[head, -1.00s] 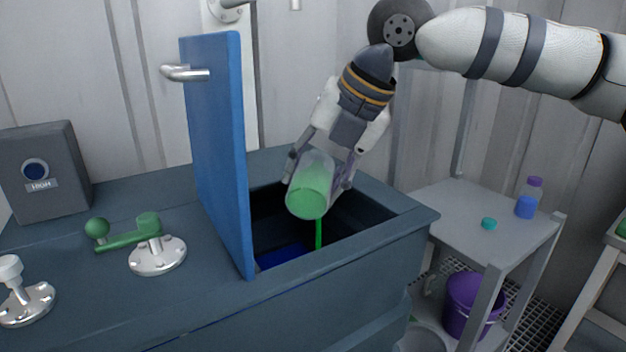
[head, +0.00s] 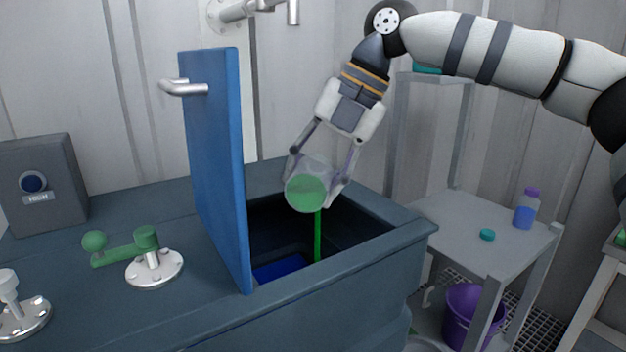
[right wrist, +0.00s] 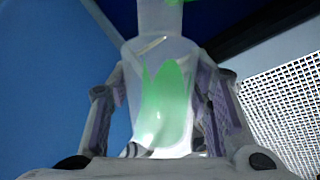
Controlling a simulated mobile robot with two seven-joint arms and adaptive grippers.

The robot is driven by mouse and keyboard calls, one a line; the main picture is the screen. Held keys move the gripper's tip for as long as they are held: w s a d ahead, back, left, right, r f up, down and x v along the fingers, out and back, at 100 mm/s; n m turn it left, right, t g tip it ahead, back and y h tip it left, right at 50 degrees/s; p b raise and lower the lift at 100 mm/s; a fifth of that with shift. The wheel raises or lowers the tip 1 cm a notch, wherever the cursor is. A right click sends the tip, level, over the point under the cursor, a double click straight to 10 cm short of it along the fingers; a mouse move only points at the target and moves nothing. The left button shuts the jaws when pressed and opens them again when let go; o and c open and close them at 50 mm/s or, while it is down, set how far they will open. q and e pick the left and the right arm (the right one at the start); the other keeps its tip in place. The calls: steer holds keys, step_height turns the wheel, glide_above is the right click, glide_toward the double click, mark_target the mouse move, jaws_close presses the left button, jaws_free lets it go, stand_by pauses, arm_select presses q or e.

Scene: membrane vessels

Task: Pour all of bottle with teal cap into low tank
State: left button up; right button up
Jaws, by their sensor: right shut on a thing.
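My right gripper (head: 322,170) is shut on a clear bottle (head: 308,186) with green liquid in it. The bottle is uncapped and tilted with its bottom toward the head camera. A thin green stream runs down from it into the low tank's opening (head: 345,245). In the right wrist view the bottle (right wrist: 160,90) sits between the fingers, with green liquid inside and green at its mouth. Blue shows at the bottom of the opening. A teal cap (head: 487,235) lies on the grey side table. My left gripper is not in view.
A blue lid (head: 215,150) stands upright at the left of the opening. A green-handled valve (head: 148,245) and a grey box marked HIGH (head: 38,185) are further left. The side table (head: 455,225) holds a purple-capped bottle (head: 526,208). A purple bucket (head: 462,312) stands below.

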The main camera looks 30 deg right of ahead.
steer(key=shift+r, duration=0.2)
steer(key=shift+g, duration=0.3)
steer(key=shift+w+d+r+g+y, duration=0.1)
steer(key=shift+w+r+g+y, duration=0.2)
steer(key=shift+g+y, duration=0.25)
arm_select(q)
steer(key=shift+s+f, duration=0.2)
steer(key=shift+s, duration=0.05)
arm_select(e)
steer(key=shift+s+r+m, duration=0.1)
steer(key=shift+r+m, duration=0.05)
steer(key=shift+m, duration=0.15)
steer(key=shift+y, duration=0.25)
steer(key=shift+w+d+r+g+y+b, duration=0.15)
steer(key=shift+w+g+y+b, duration=0.15)
steer(key=shift+g+b, duration=0.25)
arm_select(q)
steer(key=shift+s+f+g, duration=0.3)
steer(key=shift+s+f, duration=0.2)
arm_select(e)
steer(key=shift+s+r, duration=0.1)
steer(key=shift+r, duration=0.25)
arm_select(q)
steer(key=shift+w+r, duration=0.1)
